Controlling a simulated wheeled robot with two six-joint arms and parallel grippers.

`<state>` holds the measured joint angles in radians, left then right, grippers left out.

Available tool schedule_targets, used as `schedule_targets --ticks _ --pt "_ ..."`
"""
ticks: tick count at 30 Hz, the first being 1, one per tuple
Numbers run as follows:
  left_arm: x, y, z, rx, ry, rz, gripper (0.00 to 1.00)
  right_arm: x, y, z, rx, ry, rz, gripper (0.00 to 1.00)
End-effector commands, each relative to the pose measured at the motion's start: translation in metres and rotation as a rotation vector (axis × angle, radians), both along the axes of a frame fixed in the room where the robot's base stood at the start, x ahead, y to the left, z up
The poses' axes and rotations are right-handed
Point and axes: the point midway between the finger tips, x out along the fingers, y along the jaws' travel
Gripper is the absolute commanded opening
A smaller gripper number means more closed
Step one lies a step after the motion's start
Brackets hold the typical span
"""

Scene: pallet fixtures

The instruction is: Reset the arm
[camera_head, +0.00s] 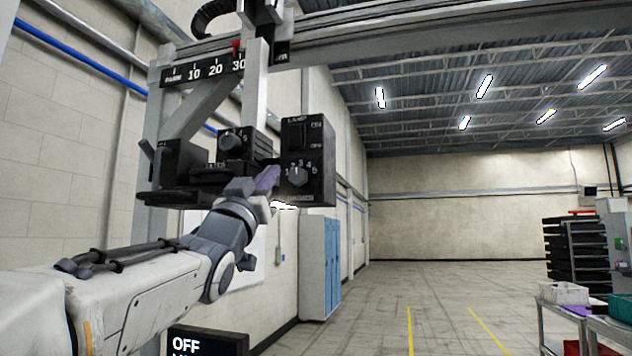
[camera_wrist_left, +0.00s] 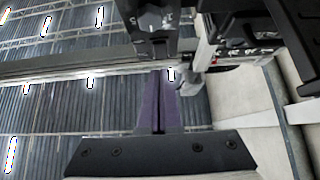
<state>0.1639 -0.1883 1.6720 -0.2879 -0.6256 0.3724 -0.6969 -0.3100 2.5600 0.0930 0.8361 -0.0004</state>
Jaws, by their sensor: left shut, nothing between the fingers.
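A dark scale plate (camera_head: 205,70) marked PARK, 10, 20 and 30 runs along the overhead beam. A red pointer (camera_head: 236,47) stands just above it, close to the 30. A pale vertical column (camera_head: 256,85) hangs down beside the pointer. A black box (camera_head: 322,165) with a rotary dial (camera_head: 298,176) and a switch (camera_head: 298,135) hangs at the right. My left gripper (camera_head: 268,178) is just left of this box; contact cannot be told. In the left wrist view its purple fingers (camera_wrist_left: 158,100) are together, with nothing between them. My right gripper is out of view.
A second dial (camera_head: 231,141) sits on a black unit (camera_head: 180,170) behind my left wrist. Blue lockers (camera_head: 331,265) stand against the wall. A sign reading OFF (camera_head: 186,343) is at the bottom. The floor (camera_head: 430,300) to the right is open, up to carts (camera_head: 563,293).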

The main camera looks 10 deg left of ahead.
Motion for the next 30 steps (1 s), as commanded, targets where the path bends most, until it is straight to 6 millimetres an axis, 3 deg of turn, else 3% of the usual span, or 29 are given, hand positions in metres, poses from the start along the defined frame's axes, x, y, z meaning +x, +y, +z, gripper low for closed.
schedule_targets --ticks 8,11,14,17,20,23,26,30 --pt "0.002 -0.001 -0.003 -0.003 0.011 -0.003 0.0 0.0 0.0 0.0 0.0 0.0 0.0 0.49" --pt "0.012 -0.01 -0.024 -0.017 0.081 -0.014 0.0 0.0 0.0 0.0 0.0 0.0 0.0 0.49" --pt "0.03 -0.029 -0.07 -0.036 0.233 -0.04 0.0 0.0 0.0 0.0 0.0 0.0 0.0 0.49" --pt "0.044 -0.059 -0.136 -0.041 0.442 -0.075 0.0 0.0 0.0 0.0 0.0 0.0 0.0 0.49" --pt "0.044 -0.092 -0.206 -0.024 0.659 -0.116 0.0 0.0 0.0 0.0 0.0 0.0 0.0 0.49" --pt "0.03 -0.124 -0.275 0.017 0.868 -0.159 0.0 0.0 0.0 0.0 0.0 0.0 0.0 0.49" --pt "0.003 -0.152 -0.342 0.078 1.076 -0.202 0.0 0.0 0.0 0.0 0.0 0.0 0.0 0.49" --pt "-0.055 -0.182 -0.428 0.198 1.358 -0.264 0.0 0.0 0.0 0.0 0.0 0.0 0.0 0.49"
